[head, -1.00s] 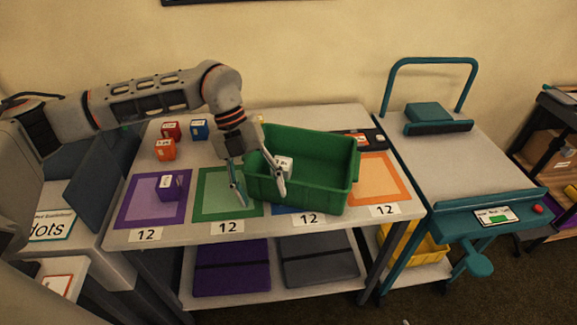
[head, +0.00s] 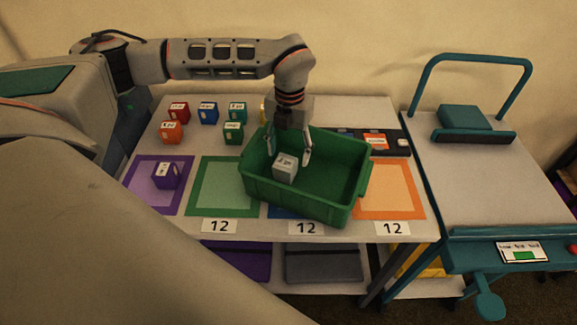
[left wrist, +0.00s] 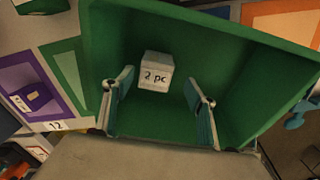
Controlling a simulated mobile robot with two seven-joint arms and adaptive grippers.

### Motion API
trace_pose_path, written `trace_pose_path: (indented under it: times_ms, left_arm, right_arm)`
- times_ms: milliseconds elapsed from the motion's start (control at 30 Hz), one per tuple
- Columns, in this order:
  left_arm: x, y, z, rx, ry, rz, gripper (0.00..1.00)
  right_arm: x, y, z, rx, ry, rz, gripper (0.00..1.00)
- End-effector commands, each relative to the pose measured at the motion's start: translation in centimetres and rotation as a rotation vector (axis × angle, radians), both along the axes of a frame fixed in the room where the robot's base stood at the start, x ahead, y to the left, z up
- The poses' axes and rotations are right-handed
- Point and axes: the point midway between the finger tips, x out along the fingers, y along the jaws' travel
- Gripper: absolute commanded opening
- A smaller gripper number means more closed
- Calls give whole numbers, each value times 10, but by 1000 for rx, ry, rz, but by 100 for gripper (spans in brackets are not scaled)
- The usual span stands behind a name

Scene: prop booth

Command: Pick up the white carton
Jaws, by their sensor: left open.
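The white carton (head: 285,167) lies in the green bin (head: 338,210), near its left end. In the left wrist view the carton (left wrist: 156,71) shows a label reading "2 pc". My left gripper (head: 288,158) is open above the bin, its fingers reaching down inside the rim. The carton shows between and beyond the two fingertips in the left wrist view, apart from the right finger; whether the left finger touches it I cannot tell. My right gripper is not in view.
Several red, blue, teal, orange and green cartons (head: 208,112) stand at the table's back left. A purple carton (head: 165,176) sits on the purple square. A teal-handled cart (head: 490,180) stands right of the table. The green square (head: 222,190) is mostly bare.

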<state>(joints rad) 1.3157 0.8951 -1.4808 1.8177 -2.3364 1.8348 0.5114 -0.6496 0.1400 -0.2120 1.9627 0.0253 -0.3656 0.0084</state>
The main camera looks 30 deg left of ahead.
Motion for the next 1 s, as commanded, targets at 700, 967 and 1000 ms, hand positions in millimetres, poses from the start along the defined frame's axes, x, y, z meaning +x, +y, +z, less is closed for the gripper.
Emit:
trace_pose_path:
  times_ms: [700,967,1000]
  left_arm:
    - [-6,7,-54,-1,-1,0,57]
    - [-6,7,-53,-1,-1,0,13]
    - [-6,7,-53,-1,-1,0,13]
  right_arm:
    - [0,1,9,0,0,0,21]
    - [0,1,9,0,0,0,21]
    - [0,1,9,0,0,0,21]
